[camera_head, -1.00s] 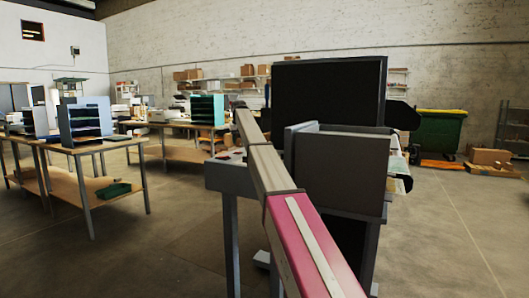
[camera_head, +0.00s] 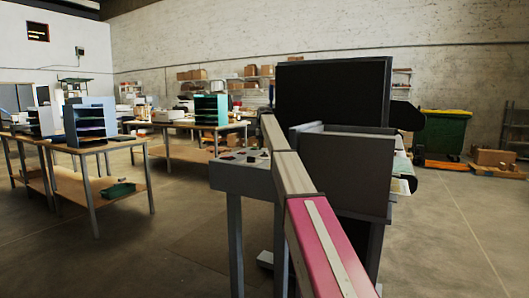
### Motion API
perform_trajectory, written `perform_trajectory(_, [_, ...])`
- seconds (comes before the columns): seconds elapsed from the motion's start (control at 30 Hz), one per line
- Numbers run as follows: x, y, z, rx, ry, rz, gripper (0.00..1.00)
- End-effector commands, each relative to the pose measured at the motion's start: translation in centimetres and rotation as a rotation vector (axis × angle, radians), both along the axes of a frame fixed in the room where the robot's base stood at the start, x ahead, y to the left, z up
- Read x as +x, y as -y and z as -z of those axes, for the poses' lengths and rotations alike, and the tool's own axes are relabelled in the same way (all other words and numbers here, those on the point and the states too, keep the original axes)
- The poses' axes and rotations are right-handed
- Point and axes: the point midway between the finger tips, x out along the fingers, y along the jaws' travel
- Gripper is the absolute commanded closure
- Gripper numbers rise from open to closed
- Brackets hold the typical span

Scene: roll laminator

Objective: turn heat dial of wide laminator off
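The wide laminator (camera_head: 345,172) stands right of the middle, a dark grey machine on legs with a tall black panel (camera_head: 332,92) above it. At its left is a grey shelf or side table (camera_head: 238,176) with small dark and red items on top, too small to make out. No heat dial can be told apart. My arm, pink and beige, reaches from the bottom edge up toward the laminator's left side and covers part of it. Its far end is near the shelf; my gripper cannot be made out.
Workbenches with paper sorters (camera_head: 90,122) and a teal sorter (camera_head: 211,108) stand at the left and back. A green bin (camera_head: 445,132) and cardboard boxes (camera_head: 493,157) stand at the right. Floor is open at the front left and right.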

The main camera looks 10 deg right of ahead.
Motion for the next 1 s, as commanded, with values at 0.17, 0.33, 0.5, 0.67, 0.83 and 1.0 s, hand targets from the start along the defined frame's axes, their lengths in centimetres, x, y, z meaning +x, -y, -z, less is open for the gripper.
perform_trajectory(0.17, [0.0,0.0,2.1,0.0,-0.001,0.0,0.61])
perform_trajectory(0.33, [0.0,0.0,2.5,0.0,0.0,-0.001,0.61])
perform_trajectory(0.5, [0.0,0.0,2.5,0.0,0.0,-0.001,0.7])
perform_trajectory(0.67, [0.0,0.0,2.5,0.0,0.0,-0.001,1.0])
perform_trajectory(0.83, [0.0,0.0,2.5,0.0,0.0,-0.005,1.0])
perform_trajectory(1.0, [0.0,0.0,2.5,0.0,0.0,-0.039,1.0])
